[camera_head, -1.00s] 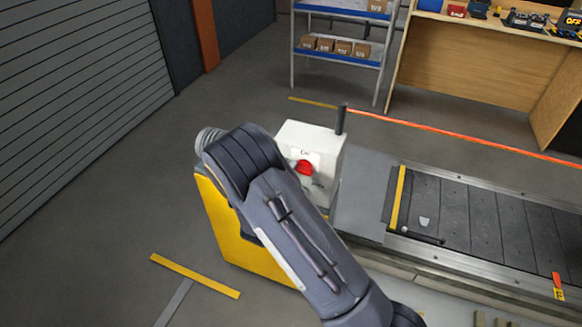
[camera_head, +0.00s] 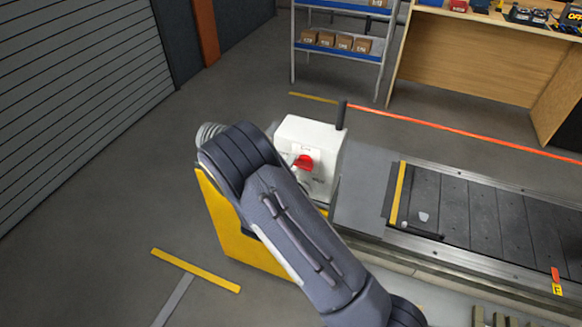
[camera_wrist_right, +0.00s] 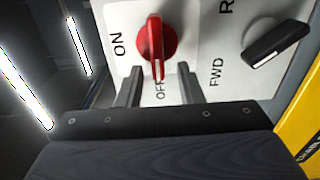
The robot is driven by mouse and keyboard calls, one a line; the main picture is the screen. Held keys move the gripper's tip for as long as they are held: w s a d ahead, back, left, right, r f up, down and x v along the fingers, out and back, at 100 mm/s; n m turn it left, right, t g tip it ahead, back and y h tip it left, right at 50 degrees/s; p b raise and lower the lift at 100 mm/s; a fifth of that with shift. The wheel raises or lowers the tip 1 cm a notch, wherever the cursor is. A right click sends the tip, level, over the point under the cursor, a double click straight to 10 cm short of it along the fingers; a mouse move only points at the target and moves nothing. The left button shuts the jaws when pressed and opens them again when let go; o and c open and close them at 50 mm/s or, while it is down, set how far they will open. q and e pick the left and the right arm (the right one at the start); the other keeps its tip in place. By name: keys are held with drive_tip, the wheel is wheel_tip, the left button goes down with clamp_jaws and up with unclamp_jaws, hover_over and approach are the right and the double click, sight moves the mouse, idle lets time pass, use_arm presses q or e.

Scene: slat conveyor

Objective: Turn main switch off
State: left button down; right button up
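The main switch is a red rotary knob (camera_wrist_right: 155,45) on the white control box (camera_head: 325,143); it also shows in the head view (camera_head: 304,161). In the right wrist view, ON is printed to its left and OFF just below it. The knob's handle stands upright in that view, its lower end towards OFF. My right gripper (camera_wrist_right: 159,72) is open, with its fingertips on either side of the handle's lower end. I cannot tell whether a finger touches it. In the head view my right arm hides most of this gripper. My left gripper is not in view.
A black selector (camera_wrist_right: 277,43) with FWD printed beside it sits right of the knob. A dark post (camera_head: 341,115) rises from the box. The slat conveyor (camera_head: 470,212) runs off to the right. A shelf (camera_head: 340,55) and workbench (camera_head: 465,62) stand behind. Floor at left is clear.

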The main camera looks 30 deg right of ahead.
drive_tip(key=b+v, duration=0.2)
drive_tip(key=v, duration=0.5)
drive_tip(key=shift+s+a, duration=0.25)
drive_tip(key=shift+s, duration=0.05)
